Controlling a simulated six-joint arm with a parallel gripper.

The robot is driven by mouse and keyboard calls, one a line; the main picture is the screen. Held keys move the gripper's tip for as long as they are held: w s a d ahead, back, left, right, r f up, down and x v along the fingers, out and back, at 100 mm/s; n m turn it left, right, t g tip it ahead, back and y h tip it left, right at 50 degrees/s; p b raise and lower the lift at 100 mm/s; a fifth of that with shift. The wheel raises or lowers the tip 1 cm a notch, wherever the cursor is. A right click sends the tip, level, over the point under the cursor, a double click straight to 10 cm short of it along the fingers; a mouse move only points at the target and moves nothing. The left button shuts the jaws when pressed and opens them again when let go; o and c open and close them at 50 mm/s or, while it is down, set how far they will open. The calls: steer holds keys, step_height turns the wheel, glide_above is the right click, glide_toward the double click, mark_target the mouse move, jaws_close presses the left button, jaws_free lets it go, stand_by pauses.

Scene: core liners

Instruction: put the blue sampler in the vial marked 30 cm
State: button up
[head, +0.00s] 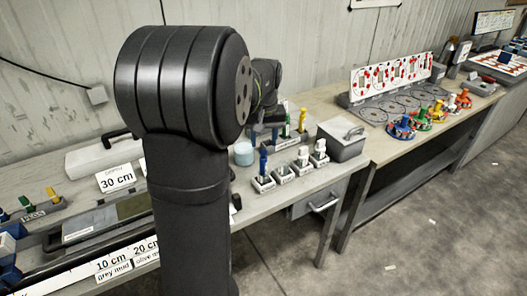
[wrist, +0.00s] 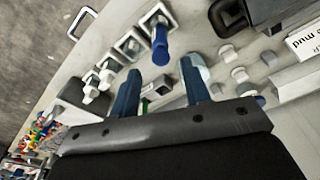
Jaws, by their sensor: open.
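The blue sampler (head: 263,163) stands upright in the nearest-left block of a short row of small labelled blocks on the bench. In the wrist view the blue sampler (wrist: 161,46) is just beyond my gripper (wrist: 161,88), whose two blue fingers are apart with nothing between them. The block beside it (head: 283,173) shows no tall piece, and two farther blocks hold white pieces (head: 303,156). A card reading 30 cm (head: 116,179) stands at the left of the bench. The block labels are too small to read, and my arm hides part of the bench.
Behind the row are a rack with green and yellow samplers (head: 301,120), a pale blue-lidded jar (head: 243,153) and a grey box (head: 342,140). More cards, 10 cm (head: 111,263) and 20 cm (head: 146,248), stand in front left. The bench's front edge is close to the row.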

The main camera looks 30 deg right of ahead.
mark_target(263, 151)
steer(key=shift+s+r, duration=0.15)
steer(key=shift+r, duration=1.35)
steer(key=shift+f, duration=0.15)
steer(key=f, duration=0.7)
steer(key=w+f, duration=0.1)
steer(key=f, duration=0.3)
steer(key=shift+w+d+f, duration=0.1)
steer(key=shift+d+f, duration=0.1)
steer(key=shift+f, duration=0.05)
steer(key=shift+w+f, duration=0.1)
steer(key=shift+r, duration=1.75)
steer(key=shift+f, duration=0.1)
